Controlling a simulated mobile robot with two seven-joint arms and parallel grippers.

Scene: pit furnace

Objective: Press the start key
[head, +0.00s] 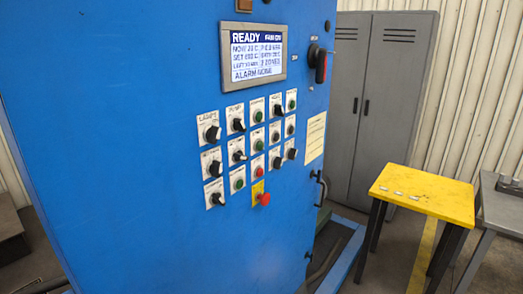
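The blue control cabinet (120,130) fills the left and middle of the head view. Its front carries rows of black rotary knobs and round push buttons on white label plates. Green buttons show at the upper right (291,104), in the middle column (258,145) and at the lower left (238,183). A red button (259,171) sits below the middle green ones. The labels are too small to tell which is the start key. The display (252,55) above reads READY and an alarm line that seems to say none. Neither of my grippers is in view.
A red mushroom button (264,199) on a yellow plate protrudes below the panel. A red-and-black rotary switch (320,64) and a handle (320,187) stick out at the cabinet's right. A yellow table (425,190) and grey lockers (375,100) stand right.

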